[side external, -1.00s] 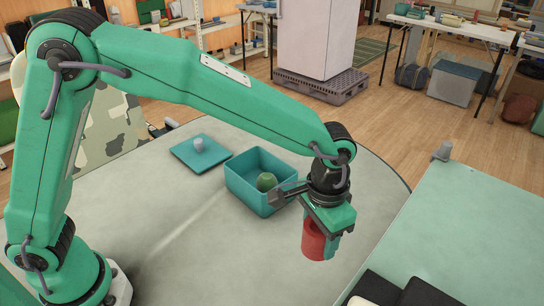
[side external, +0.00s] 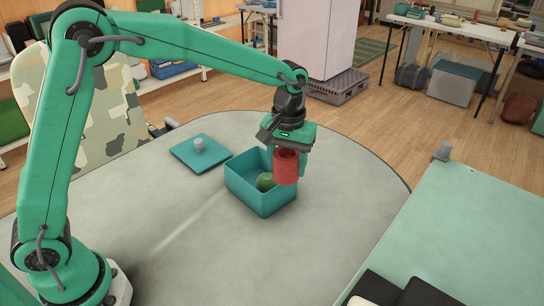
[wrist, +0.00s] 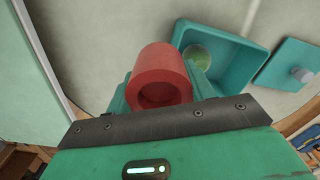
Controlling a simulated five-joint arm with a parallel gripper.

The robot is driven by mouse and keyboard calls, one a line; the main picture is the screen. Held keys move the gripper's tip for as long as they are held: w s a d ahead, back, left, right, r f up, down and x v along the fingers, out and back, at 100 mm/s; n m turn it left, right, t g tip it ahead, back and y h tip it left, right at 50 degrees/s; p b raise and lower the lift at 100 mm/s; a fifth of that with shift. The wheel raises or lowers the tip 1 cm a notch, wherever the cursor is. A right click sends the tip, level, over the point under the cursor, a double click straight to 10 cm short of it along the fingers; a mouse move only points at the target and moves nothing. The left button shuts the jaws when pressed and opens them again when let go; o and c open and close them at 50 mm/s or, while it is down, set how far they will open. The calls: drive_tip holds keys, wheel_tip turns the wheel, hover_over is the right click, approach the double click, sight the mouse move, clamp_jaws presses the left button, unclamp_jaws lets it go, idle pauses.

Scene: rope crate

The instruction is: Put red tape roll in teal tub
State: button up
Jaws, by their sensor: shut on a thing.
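The red tape roll (side external: 287,167) is held upright in my gripper (side external: 293,160), which is shut on it. In the side view the roll appears over the right part of the teal tub (side external: 258,200), and its bottom is above the tub's rim or close to it. The wrist view shows the red tape roll (wrist: 160,78) with its hollow end facing the camera. A green round thing (side external: 265,181) sits inside the tub, also visible in the wrist view (wrist: 196,56).
A teal lid (side external: 201,156) with a pale knob lies flat on the round grey table (side external: 180,260), left of the tub. A pale green table (side external: 480,210) stands at the right, with dark and white items at its front edge. The grey table is otherwise mostly clear.

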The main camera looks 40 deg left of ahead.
drive_tip(key=w+a+r+n, duration=0.2)
drive_tip(key=a+n, duration=0.4)
drive_tip(key=a, duration=0.9)
drive_tip(key=shift+w+r+n, duration=0.15)
drive_tip(key=shift+w+n, duration=0.25)
drive_tip(key=shift+w, duration=0.05)
drive_tip(key=shift+d, duration=0.1)
hover_over(252, 183)
drive_tip(key=shift+f, duration=7.2)
drive_tip(key=shift+f, duration=0.5)
drive_tip(key=o, duration=1.3)
drive_tip(key=shift+r, duration=0.1)
drive_tip(key=shift+r, duration=3.8)
